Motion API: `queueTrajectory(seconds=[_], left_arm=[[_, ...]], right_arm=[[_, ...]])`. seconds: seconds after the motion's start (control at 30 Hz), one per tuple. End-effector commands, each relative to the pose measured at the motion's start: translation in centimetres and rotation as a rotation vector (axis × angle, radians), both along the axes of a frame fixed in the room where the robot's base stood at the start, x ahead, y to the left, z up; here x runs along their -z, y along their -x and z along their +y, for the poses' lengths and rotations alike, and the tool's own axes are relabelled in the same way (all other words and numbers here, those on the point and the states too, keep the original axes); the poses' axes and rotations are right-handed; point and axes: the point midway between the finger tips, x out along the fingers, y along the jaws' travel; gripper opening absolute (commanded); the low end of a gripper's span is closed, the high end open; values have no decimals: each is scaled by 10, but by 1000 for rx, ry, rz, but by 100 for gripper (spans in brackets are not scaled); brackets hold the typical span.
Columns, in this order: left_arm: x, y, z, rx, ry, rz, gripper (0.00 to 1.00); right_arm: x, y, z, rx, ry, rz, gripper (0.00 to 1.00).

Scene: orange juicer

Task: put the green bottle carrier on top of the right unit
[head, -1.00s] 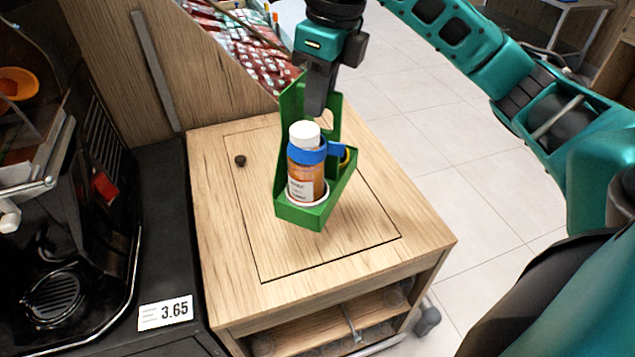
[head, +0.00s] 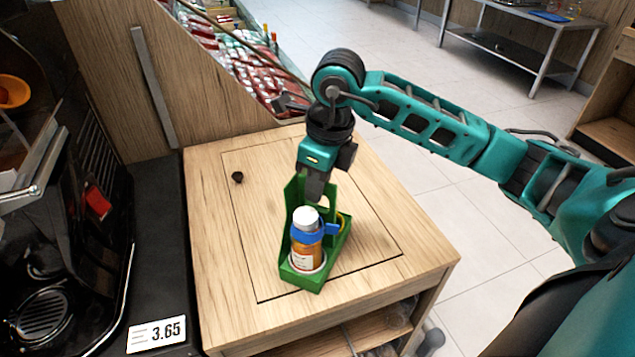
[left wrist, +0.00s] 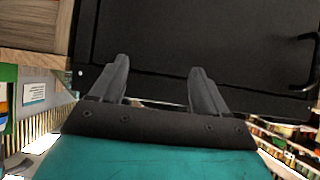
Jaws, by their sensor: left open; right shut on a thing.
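The green bottle carrier (head: 314,277) is over the wooden top of the right unit (head: 222,250), near its front middle. It looks upright; I cannot tell whether it touches the top. A bottle with a white cap and orange label (head: 304,256) stands in it, with a blue band around its neck. My right gripper (head: 314,193) is shut on the carrier's tall back wall from above. Its fingertips are partly hidden. My left gripper (left wrist: 157,90) is open and empty in the left wrist view, in front of a dark panel. It does not show in the head view.
A black juicer machine (head: 70,240) stands at the left on a dark counter, with a 3.65 price tag (head: 157,335). A sloped wooden panel and a bin of red packages (head: 240,55) are behind.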

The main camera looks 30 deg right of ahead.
Motion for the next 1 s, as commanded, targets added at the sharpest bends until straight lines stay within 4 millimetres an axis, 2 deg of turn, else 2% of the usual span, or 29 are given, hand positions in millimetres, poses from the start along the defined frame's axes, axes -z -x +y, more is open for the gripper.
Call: queueTrajectory(seconds=[0.23,0.27,0.5,0.83,1.0], left_arm=[[2,0,-1,1,1,-1,75],[1,0,-1,2,1,-1,75],[1,0,-1,2,1,1,75],[0,1,-1,3,1,1,75],[-2,1,0,3,-2,-1,75]], right_arm=[[1,-1,0,0,-1,-4,0],[1,0,0,0,-1,-1,17],[1,0,0,-1,0,-1,40],[-4,0,0,-1,-1,-2,40],[-32,2,-3,-1,0,-7,40]])
